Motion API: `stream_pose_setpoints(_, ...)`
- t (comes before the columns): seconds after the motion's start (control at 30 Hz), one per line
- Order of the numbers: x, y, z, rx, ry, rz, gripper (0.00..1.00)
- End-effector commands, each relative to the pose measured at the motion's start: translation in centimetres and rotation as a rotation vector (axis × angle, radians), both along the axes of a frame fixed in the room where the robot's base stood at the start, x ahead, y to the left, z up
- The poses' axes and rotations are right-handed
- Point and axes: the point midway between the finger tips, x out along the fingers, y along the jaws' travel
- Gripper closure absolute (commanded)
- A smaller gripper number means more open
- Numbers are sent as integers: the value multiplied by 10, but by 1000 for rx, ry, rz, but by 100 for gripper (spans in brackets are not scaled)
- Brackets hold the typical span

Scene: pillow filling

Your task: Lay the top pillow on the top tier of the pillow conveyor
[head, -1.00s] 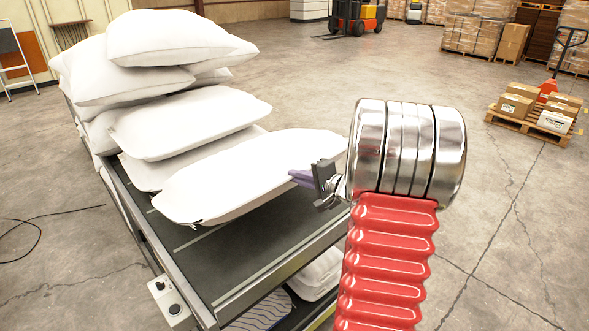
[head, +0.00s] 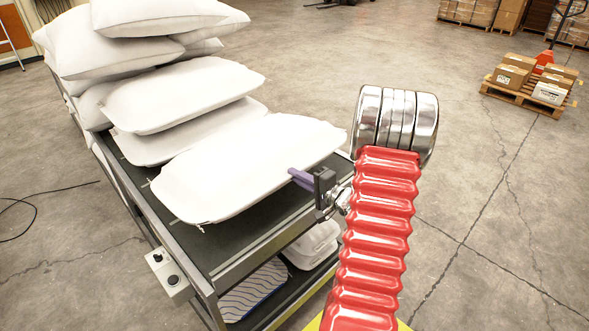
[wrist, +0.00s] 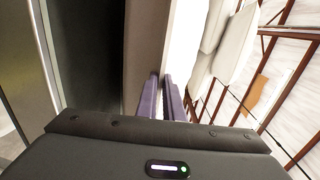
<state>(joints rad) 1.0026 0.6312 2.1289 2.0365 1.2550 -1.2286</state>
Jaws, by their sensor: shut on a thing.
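A white pillow (head: 240,165) is held nearly flat over the near end of the pillow conveyor's dark top tier (head: 190,229). My gripper (head: 303,179), with purple fingers, is shut on the pillow's right edge. In the wrist view, the fingers of my gripper (wrist: 161,95) pinch the pillow edge (wrist: 187,40). Its shaded underside faces the dark belt (wrist: 88,50). At my gripper's side the pillow seems to be above the belt. I cannot tell whether its far side touches. More white pillows (head: 180,95) are stacked behind it on the conveyor.
A lower tier holds a striped pillow (head: 252,291) and a white one (head: 313,243). A control box (head: 167,273) sits on the conveyor's near left corner. A pallet of boxes (head: 520,90) stands far right. The floor between is clear.

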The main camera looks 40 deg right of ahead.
Motion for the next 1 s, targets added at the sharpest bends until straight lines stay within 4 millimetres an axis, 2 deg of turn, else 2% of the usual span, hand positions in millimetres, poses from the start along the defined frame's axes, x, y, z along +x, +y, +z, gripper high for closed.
stream_pose_setpoints(0.7,-16,-1,-66,3,-119,0,100)
stream_pose_setpoints(1.0,-19,-1,-75,1,-139,0,100)
